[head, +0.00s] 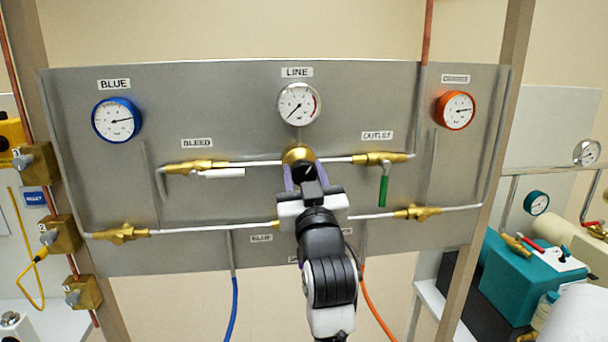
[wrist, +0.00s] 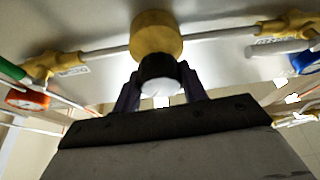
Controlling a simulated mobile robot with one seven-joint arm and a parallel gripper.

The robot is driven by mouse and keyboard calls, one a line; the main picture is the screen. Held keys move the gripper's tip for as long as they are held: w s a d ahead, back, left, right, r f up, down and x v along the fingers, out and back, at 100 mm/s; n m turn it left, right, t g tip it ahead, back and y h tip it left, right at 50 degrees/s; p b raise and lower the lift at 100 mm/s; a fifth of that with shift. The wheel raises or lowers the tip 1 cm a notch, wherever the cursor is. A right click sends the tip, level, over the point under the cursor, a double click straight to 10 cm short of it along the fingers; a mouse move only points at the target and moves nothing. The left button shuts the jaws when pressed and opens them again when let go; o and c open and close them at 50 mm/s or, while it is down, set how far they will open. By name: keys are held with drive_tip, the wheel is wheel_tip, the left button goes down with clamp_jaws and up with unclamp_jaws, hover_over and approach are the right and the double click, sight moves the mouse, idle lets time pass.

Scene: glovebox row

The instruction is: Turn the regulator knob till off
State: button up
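The regulator knob (wrist: 160,72) is black with a pale front face. It sits on the round brass regulator body (head: 299,154) in the middle of the grey panel, below the LINE gauge (head: 299,104). My gripper (head: 305,178) reaches the knob from the front, one finger on each side. In the wrist view my gripper (wrist: 160,92) shows no clear gap between fingers and knob, so it looks shut on it. The LINE gauge needle points to the lower left. My fingers partly hide the knob in the head view.
Brass valves flank the regulator: the BLEED valve (head: 203,166) at left and the OUTLET valve (head: 380,158) with a green handle (head: 383,191) at right. A blue gauge (head: 117,119) and an orange gauge (head: 455,110) sit higher up. Blue and orange hoses hang below.

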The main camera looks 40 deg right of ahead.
drive_tip(key=c, duration=0.3)
drive_tip(key=shift+n+b, duration=0.3)
drive_tip(key=shift+b, duration=0.05)
